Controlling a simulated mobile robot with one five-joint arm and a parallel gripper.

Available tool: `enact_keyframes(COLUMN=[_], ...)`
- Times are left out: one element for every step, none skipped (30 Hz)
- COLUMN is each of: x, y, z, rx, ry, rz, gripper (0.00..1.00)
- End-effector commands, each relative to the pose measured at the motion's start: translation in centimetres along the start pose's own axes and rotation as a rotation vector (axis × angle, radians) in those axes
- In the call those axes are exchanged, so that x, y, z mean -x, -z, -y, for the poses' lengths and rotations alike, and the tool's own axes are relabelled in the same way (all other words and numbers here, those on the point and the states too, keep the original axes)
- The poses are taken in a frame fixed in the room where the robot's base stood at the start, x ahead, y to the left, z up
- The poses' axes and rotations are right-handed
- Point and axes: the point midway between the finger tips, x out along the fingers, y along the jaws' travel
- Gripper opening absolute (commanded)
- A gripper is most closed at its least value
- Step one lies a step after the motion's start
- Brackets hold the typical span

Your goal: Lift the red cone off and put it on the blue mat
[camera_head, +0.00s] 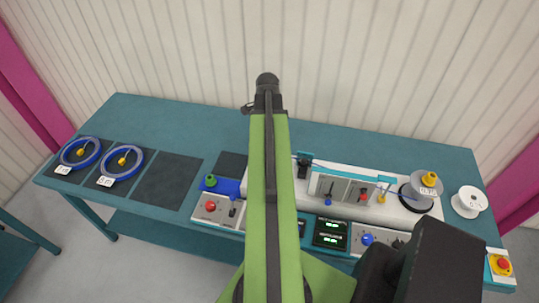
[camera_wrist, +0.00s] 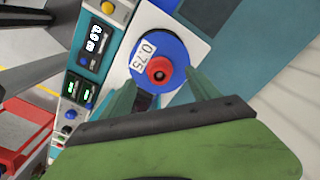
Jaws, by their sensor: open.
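The red cone (camera_wrist: 158,70) sits at the centre of a blue reel (camera_wrist: 172,48) labelled 0.75 in the wrist view. My gripper (camera_wrist: 160,80) is open, its green fingers either side of the cone in the picture; I cannot tell whether they touch it. In the head view my arm hides the red cone, its reel and my gripper. The blue mat (camera_head: 230,188) lies on the bench left of my arm, with a green cone (camera_head: 211,181) at its left end. A blue patch, likely this mat, shows at the top edge of the wrist view.
A grey reel (camera_head: 416,196) with a yellow cone and a white spool (camera_head: 469,202) stand at the right. Control panels (camera_head: 330,233) line the front edge.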

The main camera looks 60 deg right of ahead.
Motion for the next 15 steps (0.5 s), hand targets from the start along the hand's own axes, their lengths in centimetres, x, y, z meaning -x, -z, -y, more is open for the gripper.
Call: enact_keyframes(x=[-0.2,-0.5,-1.0,-1.5,-2.0,-2.8,-3.3,-3.9,-4.6,-5.0,-5.2,-5.4,-5.4,-5.3,-5.2], y=[0.0,0.1,0.1,0.1,0.2,0.3,0.3,0.4,0.4,0.4,0.4,0.4,0.4,0.4,0.4], z=[0.0,0.0,0.0,0.0,-0.1,-0.1,-0.1,-0.1,-0.1,-0.1,-0.1,-0.1,-0.1,-0.1,-0.1], rx=[0.000,0.000,0.000,0.000,0.000,0.000,0.000,0.000,0.001,0.001,0.001,0.001,0.001,0.001,0.001], ry=[0.000,0.000,0.000,0.000,0.000,0.000,0.000,0.000,0.000,0.000,0.000,0.000,0.000,0.000,0.000], rz=[0.000,0.000,0.000,0.000,0.000,0.000,0.000,0.000,0.000,0.000,0.000,0.000,0.000,0.000,0.000], gripper=[0.71,0.71,0.71,0.71,0.71,0.71,0.71,0.71,0.71,0.71,0.71,0.71,0.71,0.71,0.71])
